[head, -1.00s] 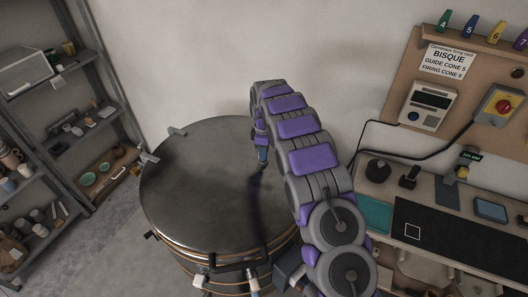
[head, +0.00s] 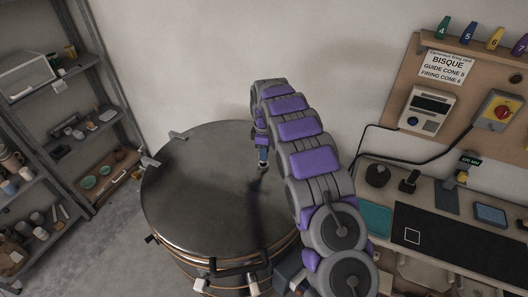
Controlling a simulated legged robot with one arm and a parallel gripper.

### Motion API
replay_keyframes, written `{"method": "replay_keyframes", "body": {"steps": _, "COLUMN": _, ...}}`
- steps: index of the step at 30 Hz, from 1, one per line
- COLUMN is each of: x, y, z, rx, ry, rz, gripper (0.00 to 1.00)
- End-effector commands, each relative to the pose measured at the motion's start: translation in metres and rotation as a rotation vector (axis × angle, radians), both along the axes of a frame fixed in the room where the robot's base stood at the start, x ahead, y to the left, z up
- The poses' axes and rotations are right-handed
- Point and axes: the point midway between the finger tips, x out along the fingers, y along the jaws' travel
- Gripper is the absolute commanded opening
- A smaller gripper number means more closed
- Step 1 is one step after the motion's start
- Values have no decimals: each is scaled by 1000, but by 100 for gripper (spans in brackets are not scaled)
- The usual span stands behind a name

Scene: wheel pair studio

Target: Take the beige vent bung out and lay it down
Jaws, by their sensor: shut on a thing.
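The round grey kiln lid (head: 195,195) fills the middle of the head view. My gripper (head: 263,161) points down over the lid's right part, at the end of my purple and grey arm. It is shut on the beige vent bung (head: 263,166), of which only a small pale bit shows under the fingertips. The bung is too small here to tell whether it sits in its hole or clear of the lid. The vent hole itself is not visible.
A workbench at the right has a dark mat (head: 455,240) with a white square outline, a teal mat (head: 378,218) and a small tablet (head: 490,214). A controller (head: 427,110) hangs above it. Shelves (head: 50,130) with pottery stand at the left. The lid's left part is clear.

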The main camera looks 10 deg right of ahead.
Motion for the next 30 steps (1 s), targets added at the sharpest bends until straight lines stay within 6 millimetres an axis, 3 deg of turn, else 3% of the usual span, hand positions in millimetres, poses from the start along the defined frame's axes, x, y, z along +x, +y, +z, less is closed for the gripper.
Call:
{"method": "replay_keyframes", "body": {"steps": 9, "x": 0, "y": 0, "z": 2, "rx": 0, "ry": 0, "rz": 0, "gripper": 0}}
{"method": "replay_keyframes", "body": {"steps": 18, "x": 1, "y": 0, "z": 19, "rx": 0, "ry": -2, "rz": 0, "gripper": 0}}
{"method": "replay_keyframes", "body": {"steps": 30, "x": -2, "y": 1, "z": 20, "rx": 0, "ry": 1, "rz": -15, "gripper": 0}}
